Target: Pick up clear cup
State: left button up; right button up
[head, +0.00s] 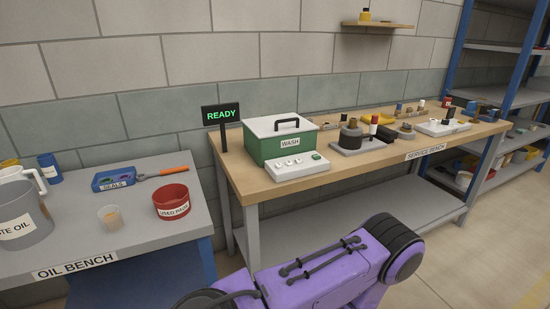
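The clear cup (111,217) stands upright on the grey top of the oil bench (120,242), near its front middle. Neither of my grippers is in view.
The waste oil jug (22,222) is left of the cup, and the red bowl (171,203) is right. The blue seals tray (114,180) and an orange-handled tool (174,171) lie behind. The service bench (265,189) stands to the right with a green wash box (272,148).

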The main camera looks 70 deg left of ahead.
aim_at(110, 217)
jog(key=u, duration=2.45)
